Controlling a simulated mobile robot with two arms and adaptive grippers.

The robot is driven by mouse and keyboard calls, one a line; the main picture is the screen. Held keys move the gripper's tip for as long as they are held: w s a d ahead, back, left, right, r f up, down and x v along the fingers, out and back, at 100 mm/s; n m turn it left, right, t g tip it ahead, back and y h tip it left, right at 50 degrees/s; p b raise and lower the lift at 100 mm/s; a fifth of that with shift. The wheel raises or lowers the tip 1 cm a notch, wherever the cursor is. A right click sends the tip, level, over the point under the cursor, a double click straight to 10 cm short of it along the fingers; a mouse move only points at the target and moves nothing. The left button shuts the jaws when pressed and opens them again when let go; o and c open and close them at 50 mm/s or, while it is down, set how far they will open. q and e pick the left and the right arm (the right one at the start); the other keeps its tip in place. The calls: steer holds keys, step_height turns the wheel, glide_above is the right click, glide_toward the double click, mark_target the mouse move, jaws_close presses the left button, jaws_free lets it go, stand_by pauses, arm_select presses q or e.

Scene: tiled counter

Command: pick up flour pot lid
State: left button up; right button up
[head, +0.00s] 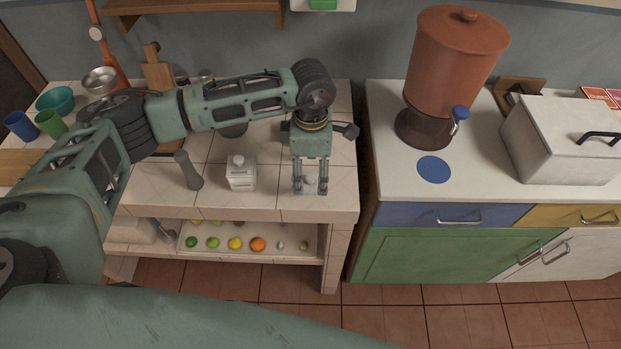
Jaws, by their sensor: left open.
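A small square white pot (240,180) stands on the tiled counter near its front edge. Its white lid with a round knob (238,161) sits on top. Any label is too small to read, so I cannot tell whether it is the flour pot. My left gripper (311,190) points down over the counter's right end, to the right of this pot and apart from it. Its two fingers are open. A small pale rounded thing (310,181) shows between the fingers; I cannot tell whether it is a lid knob or whether they touch it. My right gripper is not in view.
Cups, bowls and a cutting board (158,74) are further left. A shelf tray (270,230) below holds fruit. Across a gap, the right counter holds a terracotta dispenser (455,60) and a white box (565,145).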

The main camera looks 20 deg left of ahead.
mark_target(312, 177)
arm_select(q)
steer(key=shift+d+f+p, duration=0.15)
steer(key=shift+f+p, duration=0.35)
steer(key=shift+f, duration=1.25)
steer(key=c, duration=1.1)
